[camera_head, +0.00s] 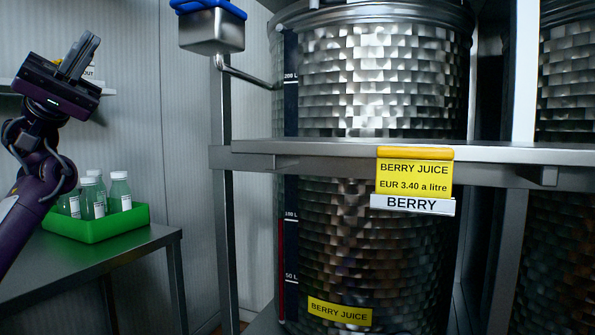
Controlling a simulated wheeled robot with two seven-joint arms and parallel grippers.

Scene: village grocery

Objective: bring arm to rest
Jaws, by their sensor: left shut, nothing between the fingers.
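My left gripper (81,56) is raised at the upper left, on its dark purple arm that comes in from the left edge. Its fingers are together, point up and hold nothing. It hangs in front of the wall, above and left of the green tray of bottles, and covers part of a small white sign behind it. My right gripper is not in this view.
A green tray (95,229) with several capped bottles (120,190) stands on a metal table (150,240) at the left. A large metal juice tank (385,250) stands behind a steel shelf rail (300,150) with a yellow price sign (414,178). A blue-rimmed metal container (212,30) hangs upper left of the tank.

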